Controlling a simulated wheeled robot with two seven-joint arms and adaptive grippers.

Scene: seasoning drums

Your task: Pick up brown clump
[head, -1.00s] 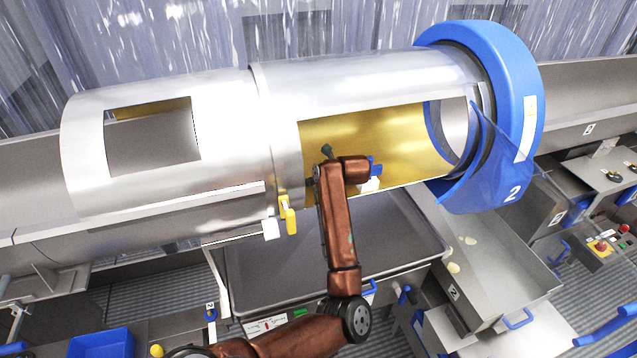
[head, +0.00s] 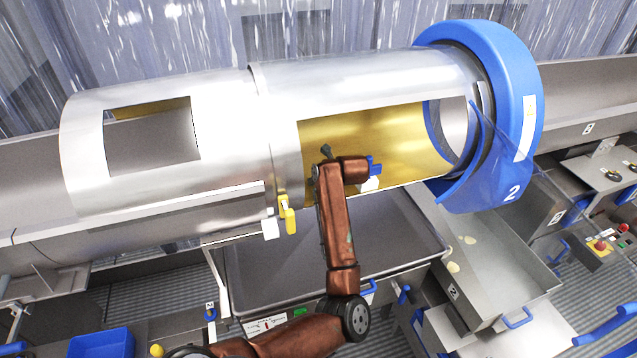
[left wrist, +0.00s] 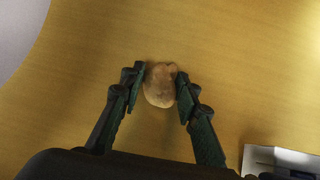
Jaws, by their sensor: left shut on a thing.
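The brown clump (left wrist: 161,86) is a small, rounded, tan-brown lump on the yellow inner wall of the drum in the left wrist view. My left gripper (left wrist: 160,84) has a dark green finger on each side of it, and both fingers touch its sides. The gripper is shut on the clump. In the head view my left arm reaches through the opening of the metal drum (head: 350,85). The clump and the fingertips are hidden there. My right gripper is in no view.
A blue ring (head: 520,75) marked 2 surrounds the drum's right end. A yellow latch (head: 288,215) sits at the opening's lower left. A grey tray (head: 275,265) lies below, with a metal bin (head: 500,250) holding pale pieces to its right.

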